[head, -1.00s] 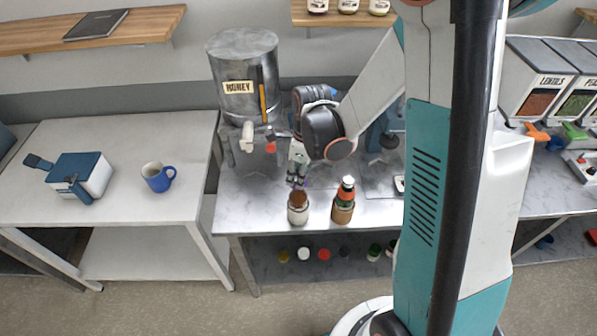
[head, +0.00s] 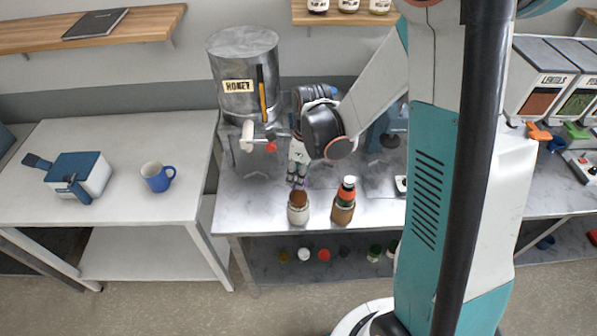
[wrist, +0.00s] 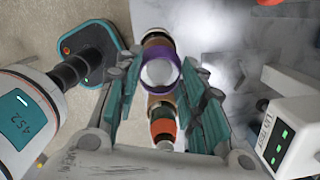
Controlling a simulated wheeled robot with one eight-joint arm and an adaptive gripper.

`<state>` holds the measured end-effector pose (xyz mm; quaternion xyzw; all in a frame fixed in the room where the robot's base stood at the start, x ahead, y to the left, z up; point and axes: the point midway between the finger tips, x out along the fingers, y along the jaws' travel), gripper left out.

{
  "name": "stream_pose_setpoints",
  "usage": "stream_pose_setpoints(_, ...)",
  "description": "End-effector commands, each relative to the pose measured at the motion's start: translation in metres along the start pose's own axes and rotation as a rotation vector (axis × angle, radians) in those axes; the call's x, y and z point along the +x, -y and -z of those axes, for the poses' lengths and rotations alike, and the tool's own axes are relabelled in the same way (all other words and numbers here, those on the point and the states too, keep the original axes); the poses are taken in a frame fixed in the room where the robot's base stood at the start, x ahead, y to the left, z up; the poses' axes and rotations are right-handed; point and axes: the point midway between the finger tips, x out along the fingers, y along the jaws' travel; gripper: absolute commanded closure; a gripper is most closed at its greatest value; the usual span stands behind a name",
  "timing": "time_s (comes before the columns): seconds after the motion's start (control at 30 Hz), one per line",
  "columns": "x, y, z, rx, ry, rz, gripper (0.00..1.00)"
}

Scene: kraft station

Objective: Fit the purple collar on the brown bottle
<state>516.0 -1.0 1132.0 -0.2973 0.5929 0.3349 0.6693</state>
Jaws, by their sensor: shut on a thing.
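My gripper (wrist: 160,77) is shut on the purple collar (wrist: 160,69), a ring held between the fingertips; a pale surface shows through it. In the head view a small bit of purple shows at my gripper (head: 297,181), close behind and above the top of the brown bottle (head: 299,199). That bottle stands upright on the counter with a pale band around its lower part. Whether the collar touches it I cannot tell. Brown and orange parts of bottles show above and below the ring in the wrist view, partly hidden by it.
A second bottle (head: 344,200) with an orange neck and white cap stands close to the right of the brown one. A large honey tank (head: 244,70) stands behind on the counter (head: 245,210). A blue mug (head: 157,178) is on the left table.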

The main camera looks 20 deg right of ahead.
Motion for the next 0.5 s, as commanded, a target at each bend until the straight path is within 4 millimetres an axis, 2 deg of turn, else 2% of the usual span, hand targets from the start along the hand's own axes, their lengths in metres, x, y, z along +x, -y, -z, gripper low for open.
stream_pose_setpoints(0.5, 0.0113, 0.0, 0.0015, 0.0, 0.0, 0.0, 0.71)
